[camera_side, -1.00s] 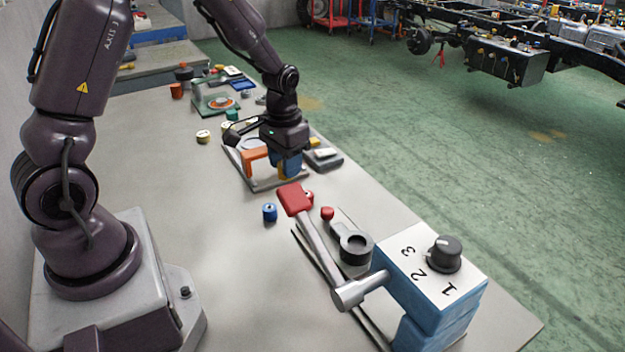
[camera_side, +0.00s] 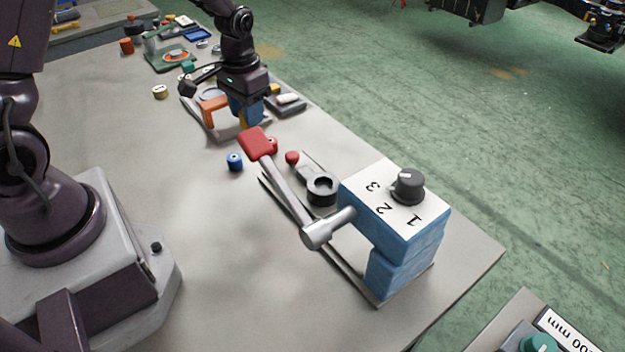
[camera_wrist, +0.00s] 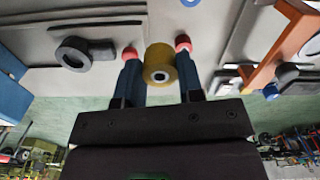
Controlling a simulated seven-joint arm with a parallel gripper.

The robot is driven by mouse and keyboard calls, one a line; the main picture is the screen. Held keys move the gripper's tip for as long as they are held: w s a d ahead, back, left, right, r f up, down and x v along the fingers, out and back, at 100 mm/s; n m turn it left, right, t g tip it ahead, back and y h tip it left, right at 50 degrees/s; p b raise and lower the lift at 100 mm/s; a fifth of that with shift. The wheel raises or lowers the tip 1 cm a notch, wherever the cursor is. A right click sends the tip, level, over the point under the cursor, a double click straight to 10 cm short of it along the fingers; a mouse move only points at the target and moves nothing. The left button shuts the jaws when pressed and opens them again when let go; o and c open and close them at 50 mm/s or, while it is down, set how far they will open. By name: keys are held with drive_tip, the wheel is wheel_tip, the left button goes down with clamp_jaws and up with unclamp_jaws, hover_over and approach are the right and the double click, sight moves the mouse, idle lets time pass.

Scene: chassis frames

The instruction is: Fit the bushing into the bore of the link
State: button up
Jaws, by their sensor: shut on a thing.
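My gripper (camera_side: 246,116) has blue fingers and is shut on a yellow bushing (camera_wrist: 160,68). The bushing shows a grey ring with a dark hole toward the wrist camera. In the side view it is a small yellow sliver (camera_side: 243,122), mostly hidden by the fingers. The link (camera_side: 322,188) is a dark grey piece with a round, open bore, lying on the bench behind the lever. It also shows in the wrist view (camera_wrist: 74,52), left of my gripper. The bushing is apart from the link.
A lever with a red handle (camera_side: 255,143) rises from a blue dial box (camera_side: 400,235) and stands before the link. An orange bracket (camera_side: 213,106) stands close beside my gripper.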

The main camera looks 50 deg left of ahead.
sight(323, 187)
drive_tip(key=w+d+r+m, duration=0.1)
drive_tip(key=w+d+m, duration=0.25)
drive_tip(key=d, duration=0.45)
drive_tip(key=w+d+r+m, duration=0.1)
drive_tip(key=w+d+m, duration=0.2)
drive_tip(key=d+m, duration=0.35)
drive_tip(key=shift+n, duration=0.9)
drive_tip(key=f, duration=0.3)
drive_tip(key=d+f, duration=0.1)
drive_tip(key=f, duration=0.5)
drive_tip(key=shift+s+d+f, duration=0.2)
drive_tip(key=shift+d+f, duration=0.05)
drive_tip(key=shift+f, duration=0.1)
drive_tip(key=o, duration=0.9)
drive_tip(key=shift+f, duration=0.15)
drive_tip(key=shift+o, duration=0.2)
